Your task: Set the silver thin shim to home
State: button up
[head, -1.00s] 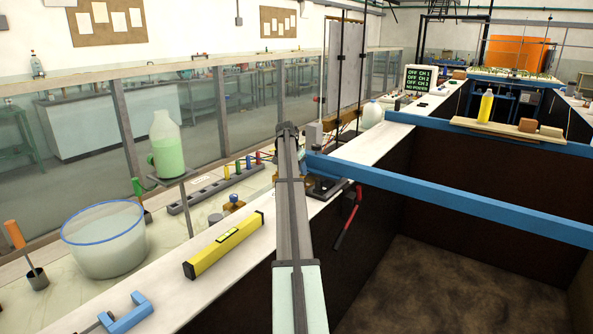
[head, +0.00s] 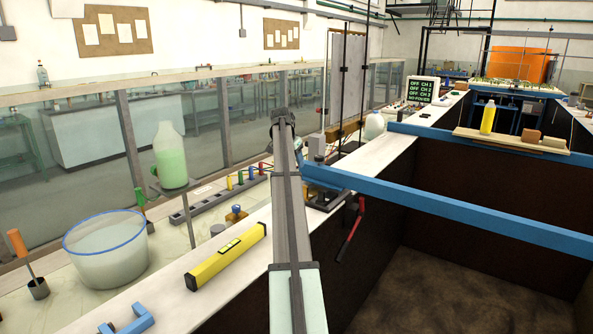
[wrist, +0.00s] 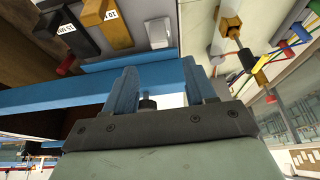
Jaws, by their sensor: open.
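My gripper (wrist: 158,84) is open in the wrist view, with two blue-grey fingers apart and nothing clearly held between them. A small silver-grey block (wrist: 158,32) lies beyond the fingertips; it may be the silver thin shim, but I cannot tell for sure. Beside it are an orange-brown block (wrist: 108,25) and a black block (wrist: 68,32), both with white number labels. In the head view my arm hides the gripper and most of that spot. I cannot make out a place marked home.
A blue beam (head: 440,207) crosses the flume beside my arm. A yellow level (head: 228,256), a clear bucket (head: 105,250) and a bottle of green liquid (head: 170,155) stand to the left. A red-handled lever (head: 349,235) hangs on the flume wall.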

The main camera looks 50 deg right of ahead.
jog(key=shift+v, duration=1.4)
